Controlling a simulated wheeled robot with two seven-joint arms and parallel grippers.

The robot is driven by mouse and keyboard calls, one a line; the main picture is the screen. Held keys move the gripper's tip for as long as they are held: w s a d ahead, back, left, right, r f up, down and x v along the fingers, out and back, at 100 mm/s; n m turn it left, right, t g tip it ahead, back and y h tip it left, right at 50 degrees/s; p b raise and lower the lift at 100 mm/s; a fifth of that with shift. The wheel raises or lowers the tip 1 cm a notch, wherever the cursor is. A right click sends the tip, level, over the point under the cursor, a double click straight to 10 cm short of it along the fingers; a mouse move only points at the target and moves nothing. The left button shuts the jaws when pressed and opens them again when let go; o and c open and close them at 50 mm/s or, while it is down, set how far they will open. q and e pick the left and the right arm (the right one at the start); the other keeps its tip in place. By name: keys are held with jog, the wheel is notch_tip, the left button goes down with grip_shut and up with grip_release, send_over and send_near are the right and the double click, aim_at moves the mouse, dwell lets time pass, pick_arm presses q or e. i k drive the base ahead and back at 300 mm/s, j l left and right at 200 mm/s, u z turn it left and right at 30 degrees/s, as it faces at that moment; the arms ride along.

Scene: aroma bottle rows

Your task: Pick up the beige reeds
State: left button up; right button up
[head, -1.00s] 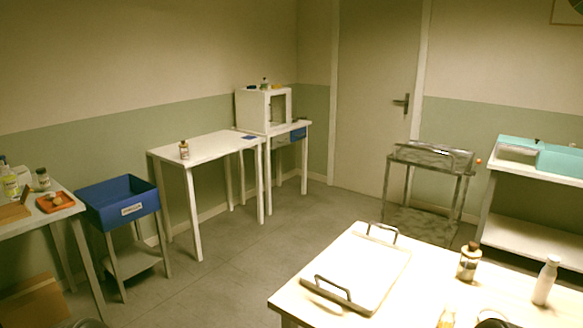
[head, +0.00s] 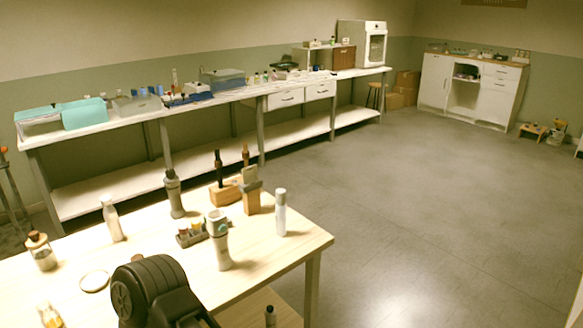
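I cannot make out the beige reeds for certain in the head view. The near wooden table (head: 285,252) carries several bottles and holders. A grey flask-like item (head: 222,250) and a taller grey one (head: 174,197) stand on it. Near them are wooden blocks (head: 225,194) with dark-handled tools and a small rack (head: 190,236) of little jars. A white bottle (head: 281,215) stands at the right, a pale bottle (head: 112,220) at the left. A dark part of my own arm covers the table's front middle. Neither gripper's fingers show.
A long white workbench (head: 230,96) with boxes, bottles and a teal bin (head: 84,113) runs along the wall. A white cabinet (head: 490,95) stands at the far right. The floor (head: 420,210) right of the table is wide and clear.

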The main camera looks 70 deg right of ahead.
aim_at(245, 154)
jog(key=z, duration=1.95)
jog(key=i+l, duration=0.3)
jog(key=l, duration=0.15)
jog(key=i+l+u, duration=0.1)
jog(key=i+l, duration=0.45)
jog(key=l, duration=0.3)
jog(key=i+l+u, duration=0.15)
jog(key=l, duration=0.35)
jog(key=i+l, duration=0.35)
jog(key=i+l+u, duration=0.1)
jog(key=i+l, duration=0.15)
jog(key=l, duration=0.35)
jog(key=i+l, duration=0.25)
jog(key=l, duration=0.25)
jog(key=i+l+u, duration=0.1)
jog(key=i+l, duration=0.15)
jog(key=l, duration=0.25)
